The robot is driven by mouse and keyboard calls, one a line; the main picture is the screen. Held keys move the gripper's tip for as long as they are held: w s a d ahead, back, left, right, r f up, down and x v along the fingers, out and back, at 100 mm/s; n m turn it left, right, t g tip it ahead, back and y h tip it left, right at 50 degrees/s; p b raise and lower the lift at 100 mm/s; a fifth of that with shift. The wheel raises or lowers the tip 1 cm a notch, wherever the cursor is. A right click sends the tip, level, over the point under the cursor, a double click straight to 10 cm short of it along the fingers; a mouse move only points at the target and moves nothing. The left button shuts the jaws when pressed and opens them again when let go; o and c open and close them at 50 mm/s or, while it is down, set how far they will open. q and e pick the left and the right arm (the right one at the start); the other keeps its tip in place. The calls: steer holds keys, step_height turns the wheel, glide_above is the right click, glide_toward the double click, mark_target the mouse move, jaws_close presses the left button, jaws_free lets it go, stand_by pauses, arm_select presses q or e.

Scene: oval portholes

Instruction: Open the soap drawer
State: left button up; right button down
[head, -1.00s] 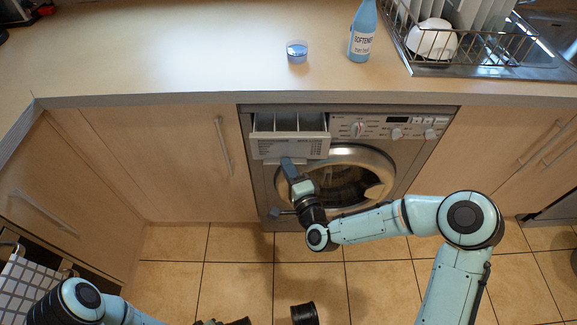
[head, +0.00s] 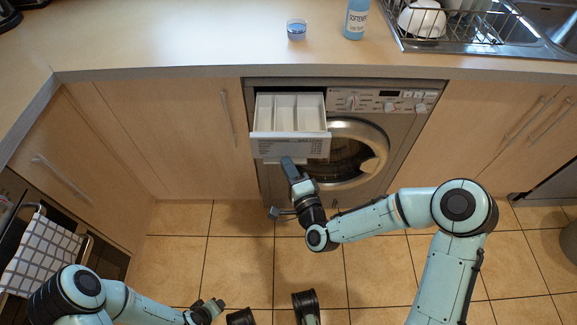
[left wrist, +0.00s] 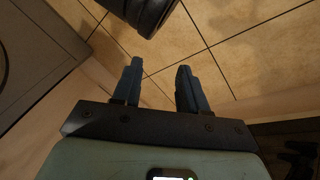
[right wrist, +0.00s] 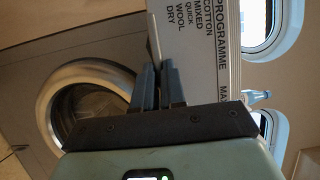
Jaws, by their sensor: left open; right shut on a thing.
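The soap drawer (head: 290,148) stands pulled out from the upper left of the washing machine (head: 403,122), its white compartments (head: 287,108) showing from above. My right gripper (head: 288,164) is at the lower edge of the drawer front and shut on it; the exact grip is partly hidden by the fingers. In the right wrist view, the closed fingers (right wrist: 158,80) meet the edge of the drawer's printed front panel (right wrist: 205,45). My left gripper (head: 212,306) is low at the left, over the floor. In the left wrist view its fingers (left wrist: 160,72) are apart with nothing between them.
The round door (head: 350,155) of the machine is beside and below the drawer. Cupboards flank the machine. A cup (head: 296,30), a softener bottle (head: 356,20) and a dish rack (head: 440,35) are on the counter. The tiled floor (head: 240,255) in front is largely clear.

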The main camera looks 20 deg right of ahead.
steer(key=c, duration=1.2)
jaws_free()
arm_select(q)
steer(key=s+d+r+g+h+p, duration=0.2)
steer(key=s+d+r+p, duration=0.3)
steer(key=s+r+p, duration=0.4)
steer(key=s+r+g, duration=0.1)
steer(key=s, duration=0.1)
steer(key=shift+s+d+r+m+g+p, duration=0.15)
steer(key=shift+s+m+g+p, duration=0.15)
steer(key=shift+m+g, duration=0.1)
arm_select(e)
steer(key=s+d, duration=0.1)
steer(key=s, duration=1.2)
steer(key=shift+s+d, duration=0.15)
steer(key=shift+d, duration=0.15)
